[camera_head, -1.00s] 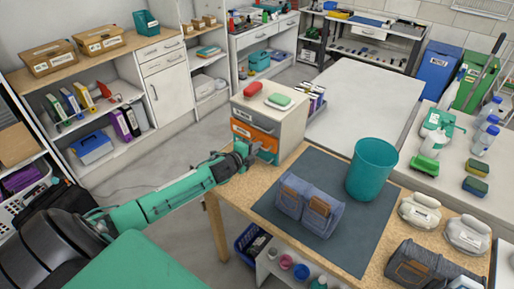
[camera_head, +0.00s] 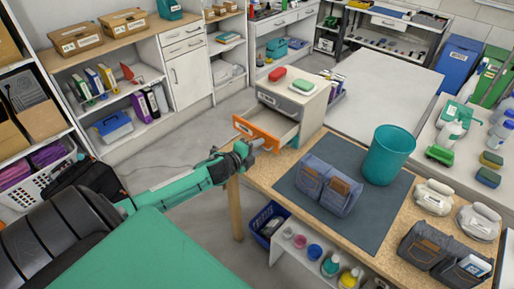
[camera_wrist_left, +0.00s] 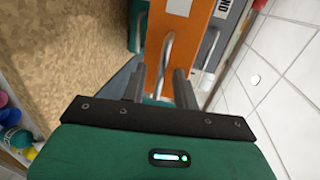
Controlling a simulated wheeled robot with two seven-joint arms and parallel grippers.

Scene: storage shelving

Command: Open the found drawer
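The small white cabinet (camera_head: 310,104) stands at the far left corner of the wooden table in the head view. Its drawer with the orange front (camera_head: 257,134) is pulled out toward the left, and its pale inside shows. My left gripper (camera_head: 262,146) is at the right part of this front. In the left wrist view, the orange front (camera_wrist_left: 196,50) carries a curved metal handle (camera_wrist_left: 164,55). The handle lies between the two fingers of my left gripper (camera_wrist_left: 160,85), with gaps beside it. A grey drawer front (camera_head: 282,104) above is closed. My right gripper is not seen.
A red and a green item lie on the cabinet top. A teal bin (camera_head: 388,155) and a denim pouch (camera_head: 328,185) stand on the dark mat (camera_head: 370,212). A blue crate (camera_head: 268,222) is below the table edge. Floor left of the cabinet is clear.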

